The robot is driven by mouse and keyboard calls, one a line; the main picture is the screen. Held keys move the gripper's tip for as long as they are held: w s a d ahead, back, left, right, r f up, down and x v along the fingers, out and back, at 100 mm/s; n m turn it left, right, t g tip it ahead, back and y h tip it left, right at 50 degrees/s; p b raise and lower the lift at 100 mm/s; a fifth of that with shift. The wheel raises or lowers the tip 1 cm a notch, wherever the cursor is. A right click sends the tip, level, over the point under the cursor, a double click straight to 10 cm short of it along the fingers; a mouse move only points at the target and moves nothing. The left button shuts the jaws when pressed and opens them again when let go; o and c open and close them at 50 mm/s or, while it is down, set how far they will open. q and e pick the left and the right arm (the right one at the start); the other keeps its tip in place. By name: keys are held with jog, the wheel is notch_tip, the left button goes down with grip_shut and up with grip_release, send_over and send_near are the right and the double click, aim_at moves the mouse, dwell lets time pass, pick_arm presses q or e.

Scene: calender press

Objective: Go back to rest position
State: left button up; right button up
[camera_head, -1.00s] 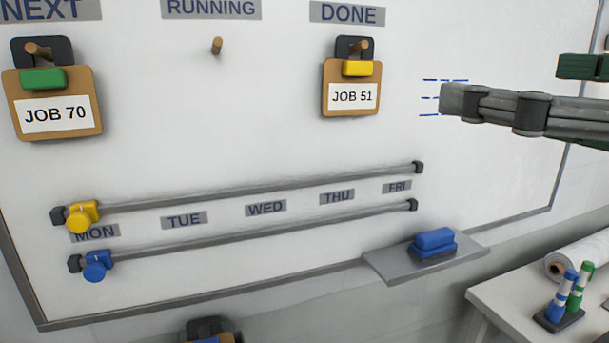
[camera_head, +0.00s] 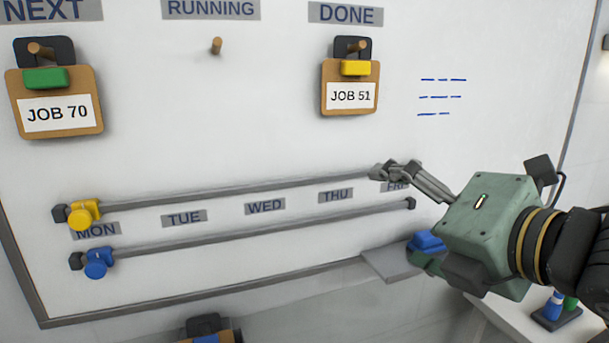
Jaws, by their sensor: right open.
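My right gripper (camera_head: 395,173) comes in from the right, its green body in front of the board's lower right. Its visible fingers point left, across the right end of the upper rail and partly over the FRI label. It is open, with nothing seen in it; part of it is hidden by its own body. My left gripper is not in view.
The whiteboard (camera_head: 250,115) holds clipboards JOB 70 (camera_head: 57,114) and JOB 51 (camera_head: 350,96). A yellow slider (camera_head: 83,214) and a blue slider (camera_head: 97,263) sit at MON. A blue eraser (camera_head: 428,241) and its shelf (camera_head: 388,263) are partly covered by my gripper.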

notch_tip(320, 180, down, 33)
jog(key=s+d+m+g+h, duration=0.25)
jog(key=m+g, duration=0.25)
jog(key=m, duration=1.3)
jog(key=s+d+f+m+g+h, duration=0.25)
jog(key=s+f+m, duration=0.25)
jog(key=s+f, duration=0.45)
jog(key=s+d+f+m+g+h, duration=0.1)
jog(key=s+d+f+m+g, duration=0.3)
jog(key=s+f, duration=0.55)
notch_tip(320, 180, down, 24)
jog(key=s+a, duration=0.1)
jog(key=a, duration=0.1)
jog(key=s+d+f+g, duration=0.1)
jog(key=s+d+f, duration=0.2)
jog(key=s+f, duration=1.4)
jog(key=shift+s+d+m, duration=0.2)
jog(key=shift+s+m, duration=0.05)
jog(key=shift+m, duration=0.05)
